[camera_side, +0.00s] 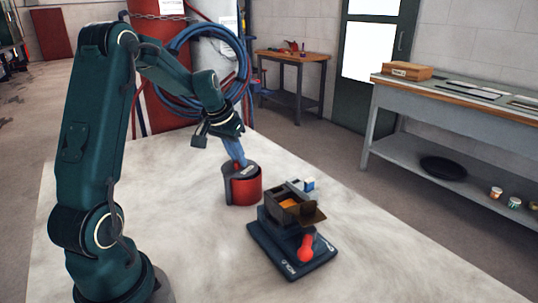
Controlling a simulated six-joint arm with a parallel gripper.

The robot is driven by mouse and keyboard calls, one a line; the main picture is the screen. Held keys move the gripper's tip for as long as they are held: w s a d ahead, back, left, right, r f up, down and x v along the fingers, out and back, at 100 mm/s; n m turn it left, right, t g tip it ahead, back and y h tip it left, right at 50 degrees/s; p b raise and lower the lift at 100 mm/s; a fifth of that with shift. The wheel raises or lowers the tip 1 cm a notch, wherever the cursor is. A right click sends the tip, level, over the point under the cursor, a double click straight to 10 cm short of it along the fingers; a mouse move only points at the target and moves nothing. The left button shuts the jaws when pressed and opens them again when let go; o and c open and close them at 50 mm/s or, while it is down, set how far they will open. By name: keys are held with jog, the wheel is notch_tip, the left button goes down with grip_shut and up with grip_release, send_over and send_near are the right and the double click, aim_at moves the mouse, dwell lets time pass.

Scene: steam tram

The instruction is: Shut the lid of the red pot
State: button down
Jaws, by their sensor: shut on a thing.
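The red pot (246,191) stands upright on the pale table, left of the dark machine. It is a short red cylinder with a dark grey band down its left side. Its dark grey lid (230,170) shows at the top; whether it sits fully flush cannot be told. My gripper (238,163) comes down from the upper left, with its blue fingers at the top of the pot. It is shut on what looks like the lid's small red knob, which the fingers mostly hide.
A dark teal machine (292,250) with an open box top, an orange inside and a red-knobbed lever stands in front right of the pot. A small blue and white block (309,184) shows behind it. The pale table (390,255) is clear to the right.

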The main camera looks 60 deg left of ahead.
aim_at(235, 173)
jog(key=shift+w+d+m+h, duration=0.1)
jog(key=shift+d+m+h, duration=0.25)
jog(key=shift+m, duration=0.5)
jog(key=shift+w+d+m+h, duration=0.1)
jog(key=shift+d+m+h, duration=0.25)
jog(key=shift+m, duration=0.5)
jog(key=c, duration=0.9)
grip_release()
jog(key=shift+r, duration=0.1)
jog(key=shift+v, duration=2.5)
jog(key=shift+s, duration=0.1)
